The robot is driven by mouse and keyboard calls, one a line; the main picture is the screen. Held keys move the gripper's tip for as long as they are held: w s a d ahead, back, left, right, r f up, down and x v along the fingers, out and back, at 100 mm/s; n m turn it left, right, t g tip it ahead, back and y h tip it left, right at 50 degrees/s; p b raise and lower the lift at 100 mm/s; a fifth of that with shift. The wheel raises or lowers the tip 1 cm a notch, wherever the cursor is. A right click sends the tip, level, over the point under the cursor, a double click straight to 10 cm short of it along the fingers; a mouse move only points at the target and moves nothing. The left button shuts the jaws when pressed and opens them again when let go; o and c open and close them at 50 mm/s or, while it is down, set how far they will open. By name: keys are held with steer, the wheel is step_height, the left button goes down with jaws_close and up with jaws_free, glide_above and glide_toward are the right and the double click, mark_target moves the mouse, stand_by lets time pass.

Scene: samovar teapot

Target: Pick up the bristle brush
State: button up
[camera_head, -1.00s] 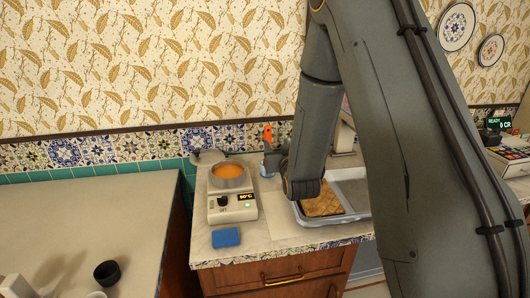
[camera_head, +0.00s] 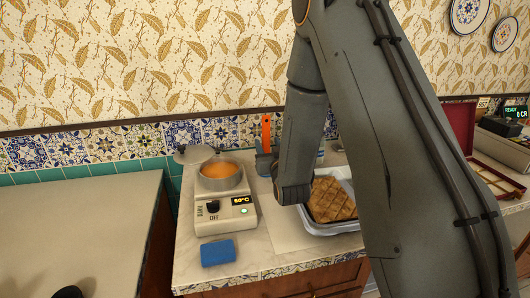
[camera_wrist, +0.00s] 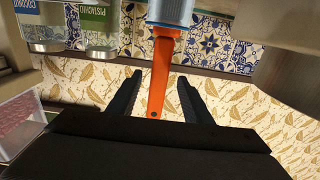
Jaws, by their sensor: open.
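The bristle brush shows as an orange handle (camera_head: 266,132) standing upright near the tiled wall in the head view. In the wrist view, which is upside down, the handle (camera_wrist: 160,76) rises out of a blue-grey cup with a pale rim (camera_wrist: 170,14). The brush's lower end is hidden inside the cup. My gripper (camera_wrist: 158,82) is open, with one dark finger on each side of the handle in that view. I cannot tell whether either finger touches it. In the head view my gripper (camera_head: 265,160) is beside the handle, partly covering the cup.
A hot plate (camera_head: 207,222) with an orange-filled pot (camera_head: 221,178) stands left of my gripper. A blue sponge (camera_head: 218,252) lies at the counter front. A metal tray (camera_head: 334,229) with a scored brown slab (camera_head: 330,200) is to the right. Labelled jars (camera_wrist: 97,22) stand near the brush.

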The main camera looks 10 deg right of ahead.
mark_target(266, 140)
steer(key=shift+w+p, duration=0.6)
steer(key=shift+w, duration=1)
steer(key=shift+w+p, duration=0.85)
steer(key=shift+w, duration=1.4)
steer(key=c, duration=1.1)
steer(key=shift+c, duration=0.2)
steer(key=shift+r, duration=0.15)
step_height(266, 140, up, 10)
steer(key=b, duration=0.2)
